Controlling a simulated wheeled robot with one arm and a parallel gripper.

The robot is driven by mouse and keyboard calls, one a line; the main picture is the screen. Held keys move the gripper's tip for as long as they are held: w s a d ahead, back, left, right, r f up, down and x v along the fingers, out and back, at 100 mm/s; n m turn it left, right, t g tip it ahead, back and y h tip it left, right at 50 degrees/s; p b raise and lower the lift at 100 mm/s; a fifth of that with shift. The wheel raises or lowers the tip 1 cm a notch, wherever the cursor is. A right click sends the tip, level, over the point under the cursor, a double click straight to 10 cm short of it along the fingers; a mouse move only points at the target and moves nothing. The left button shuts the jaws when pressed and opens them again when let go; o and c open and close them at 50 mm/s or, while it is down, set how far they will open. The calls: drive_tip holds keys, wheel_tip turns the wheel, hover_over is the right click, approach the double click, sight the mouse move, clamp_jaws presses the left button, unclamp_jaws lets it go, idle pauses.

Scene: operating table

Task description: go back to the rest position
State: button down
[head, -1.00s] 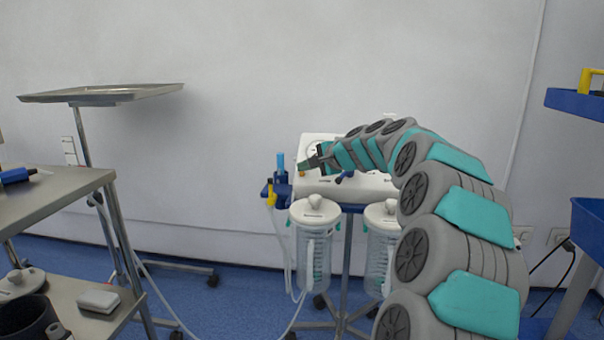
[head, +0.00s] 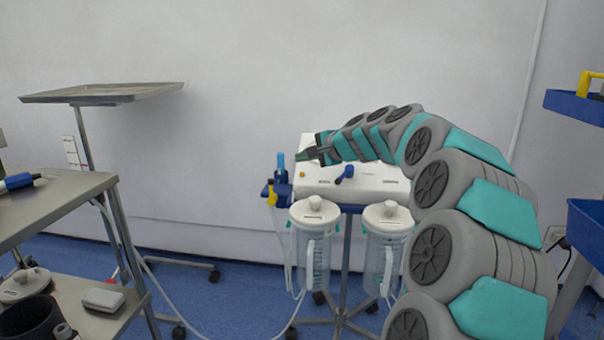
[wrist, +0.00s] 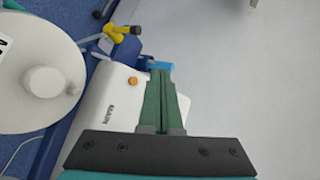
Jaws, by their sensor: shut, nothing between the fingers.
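My gripper (head: 305,155) is shut and empty. In the head view it is at the end of my curved grey and teal arm, in front of the white suction unit (head: 365,187). In the wrist view my gripper (wrist: 160,75) shows two green fingers pressed together, with the white unit (wrist: 110,105) behind and to the left. The fingertips overlap the blue-capped piece (wrist: 163,66) in that view; I cannot tell the gap between them.
Two clear canisters (head: 315,245) (head: 385,240) hang below the unit on a wheeled stand. A steel table (head: 60,200) is at the left, with a raised tray (head: 100,94) behind it. A blue cart (head: 580,104) is at the right. The wall above the unit is clear.

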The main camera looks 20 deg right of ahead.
drive_tip(key=shift+a, duration=0.1)
idle(0.5)
drive_tip(key=s+a+f+n+g+y, duration=0.1)
drive_tip(key=s+a+f+n+g, duration=0.35)
drive_tip(key=s+a, duration=0.6)
drive_tip(key=s+a+f+n+g, duration=0.3)
drive_tip(key=s+a+f+n, duration=0.25)
drive_tip(key=s+a, duration=0.5)
drive_tip(key=s+f+n+g+h, duration=0.1)
drive_tip(key=s+f, duration=0.3)
drive_tip(key=s, duration=0.5)
drive_tip(key=s+f+n+g+h, duration=0.2)
drive_tip(key=s+f+n+g, duration=0.1)
drive_tip(key=s, duration=0.7)
drive_tip(key=s+f+n+g+h, duration=0.1)
drive_tip(key=s+f+n+g, duration=0.1)
drive_tip(key=s+f, duration=0.4)
drive_tip(key=s, duration=0.4)
drive_tip(key=shift+d+g, duration=0.25)
drive_tip(key=shift+g, duration=0.1)
